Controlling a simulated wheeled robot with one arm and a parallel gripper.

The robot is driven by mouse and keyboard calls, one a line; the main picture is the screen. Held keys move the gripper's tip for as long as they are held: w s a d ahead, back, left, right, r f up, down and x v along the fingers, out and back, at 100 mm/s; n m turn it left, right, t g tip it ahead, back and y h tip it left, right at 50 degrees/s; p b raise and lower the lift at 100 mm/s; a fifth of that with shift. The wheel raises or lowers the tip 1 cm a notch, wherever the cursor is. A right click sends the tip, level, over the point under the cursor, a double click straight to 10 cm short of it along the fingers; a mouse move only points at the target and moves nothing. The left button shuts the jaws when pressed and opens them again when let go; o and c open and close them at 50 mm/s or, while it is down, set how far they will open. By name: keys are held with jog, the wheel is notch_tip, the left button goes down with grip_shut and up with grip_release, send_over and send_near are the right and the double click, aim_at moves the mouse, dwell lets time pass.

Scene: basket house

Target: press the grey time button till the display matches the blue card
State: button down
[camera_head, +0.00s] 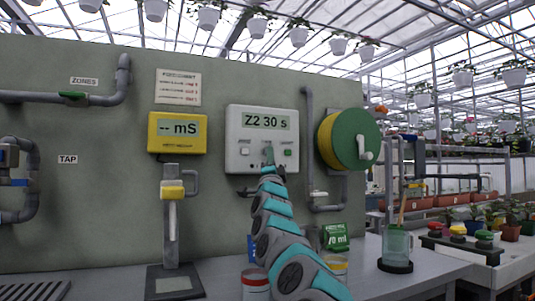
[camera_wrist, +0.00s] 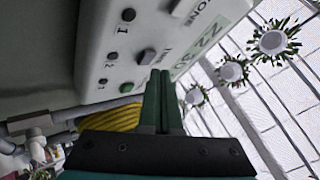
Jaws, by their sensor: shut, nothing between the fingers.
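The white control box (camera_head: 261,135) hangs on the green wall, and its display (camera_head: 267,122) reads "Z2 30 s". The grey time button (camera_wrist: 147,56) shows in the wrist view between the grey zone button (camera_wrist: 183,8) and a green button (camera_wrist: 127,87). My gripper (camera_wrist: 162,76) is shut and empty, its fingertips just by the time button; I cannot tell if they touch it. In the head view my gripper (camera_head: 268,153) covers the middle of the box's button row. A blue card (camera_head: 251,248) is mostly hidden behind my arm; its text is not readable.
A yellow meter (camera_head: 177,133) hangs left of the box and a green and yellow hose reel (camera_head: 348,138) right of it. A green card (camera_head: 336,237), cups and a jug (camera_head: 397,246) stand on the bench below.

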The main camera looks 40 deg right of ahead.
jog(key=shift+w, duration=0.15)
dwell(0.7)
jog(key=shift+w+d+p, duration=0.1)
jog(key=shift+w+p, duration=0.15)
jog(key=shift+p, duration=0.05)
jog(key=shift+w+d+p, duration=0.1)
jog(key=shift+w+p, duration=0.2)
jog(key=shift+w, duration=0.1)
dwell(0.7)
jog(key=shift+s, duration=0.1)
jog(key=shift+s+a+b, duration=0.2)
jog(key=shift+s+b, duration=0.5)
jog(key=shift+b, duration=0.05)
jog(key=shift+s, duration=0.1)
jog(key=shift+s+a+b, duration=0.2)
jog(key=shift+s+b, duration=0.4)
jog(key=shift+s, duration=0.2)
jog(key=shift+s+a+b, duration=0.15)
jog(key=shift+s+b, duration=0.5)
jog(key=shift+s, duration=0.1)
jog(key=shift+s+a+b, duration=0.2)
jog(key=shift+s+b, duration=0.4)
jog(key=shift+s, duration=0.2)
